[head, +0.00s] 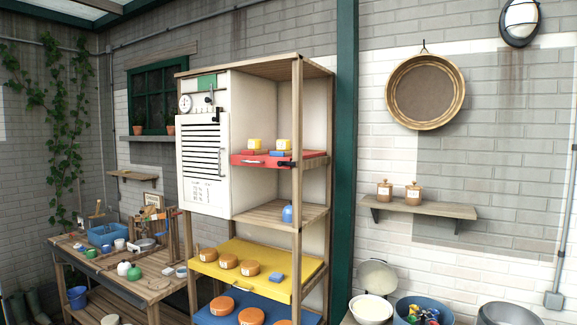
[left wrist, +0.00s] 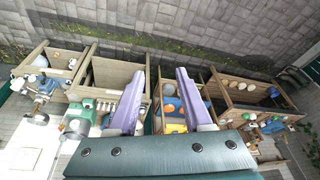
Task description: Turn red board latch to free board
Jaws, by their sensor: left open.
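The red board (head: 308,162) lies on an upper level of the wooden shelf unit. It carries two small yellow-topped items (head: 254,144) and blue pieces. A small dark piece (head: 286,164) at its front edge, near the front post, may be the latch; it is too small to tell which way it is turned. A pale handle shows on the board's front edge. My left gripper (left wrist: 163,78) shows in the left wrist view as two purple fingers spread apart with nothing between them. It is not in the head view, and my right gripper is in neither view.
A white louvred cabinet front (head: 205,155) stands left of the red board. A cluttered workbench (head: 150,286) is at left.

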